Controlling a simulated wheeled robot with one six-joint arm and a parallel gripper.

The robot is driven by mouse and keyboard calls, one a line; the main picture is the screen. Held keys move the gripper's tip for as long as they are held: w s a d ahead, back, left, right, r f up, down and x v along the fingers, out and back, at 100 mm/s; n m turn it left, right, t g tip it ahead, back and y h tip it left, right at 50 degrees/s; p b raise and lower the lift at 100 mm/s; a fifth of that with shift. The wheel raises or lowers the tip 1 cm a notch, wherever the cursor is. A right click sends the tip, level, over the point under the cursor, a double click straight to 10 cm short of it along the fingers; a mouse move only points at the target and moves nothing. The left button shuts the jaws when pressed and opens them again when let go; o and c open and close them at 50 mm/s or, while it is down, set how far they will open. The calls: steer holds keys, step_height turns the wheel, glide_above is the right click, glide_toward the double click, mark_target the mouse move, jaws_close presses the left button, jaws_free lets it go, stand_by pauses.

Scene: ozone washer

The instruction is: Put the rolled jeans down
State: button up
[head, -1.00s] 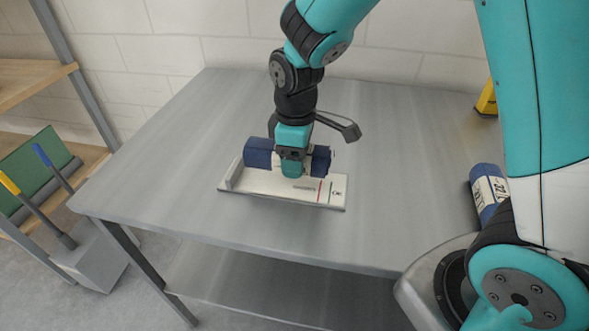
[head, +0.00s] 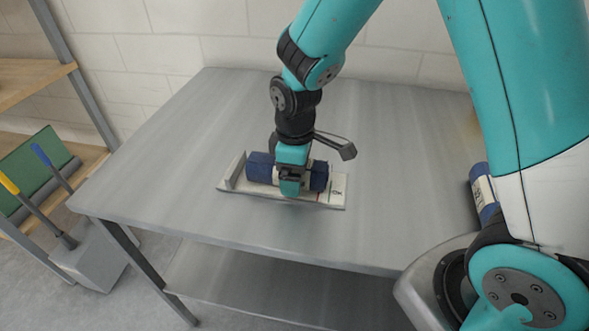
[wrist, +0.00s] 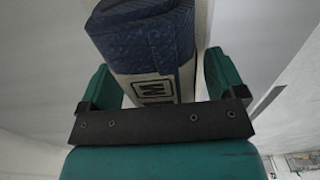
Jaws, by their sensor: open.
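The rolled jeans (head: 262,168) are a dark blue roll with a pale label band around the middle. They lie lengthwise on a white tray-like board (head: 230,184) with a raised left end and markings at the right. My gripper (head: 291,186) is over the middle of the roll, pointing down. In the wrist view the roll (wrist: 145,40) lies between the two teal fingers of my gripper (wrist: 158,85), with a gap on each side. The gripper hides part of the label and of the board.
The board is on a grey metal table (head: 380,150) with wide clear room around it. A second blue roll with a pale label (head: 482,190) lies at the table's right, partly behind my arm. A shelf with a green item (head: 35,165) stands at the left.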

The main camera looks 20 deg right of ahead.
steer(key=shift+r, duration=0.1)
step_height(320, 180, up, 12)
steer(key=shift+f, duration=0.1)
steer(key=s+a+r+m+y, duration=0.2)
steer(key=s+r, duration=0.1)
steer(key=s, duration=0.6)
steer(key=s+a+r+m+y, duration=0.1)
steer(key=s+a+r+y, duration=0.1)
steer(key=s, duration=0.7)
steer(key=shift+s+a+r+m, duration=0.25)
steer(key=shift+a+r+m, duration=0.15)
steer(key=shift+r, duration=0.05)
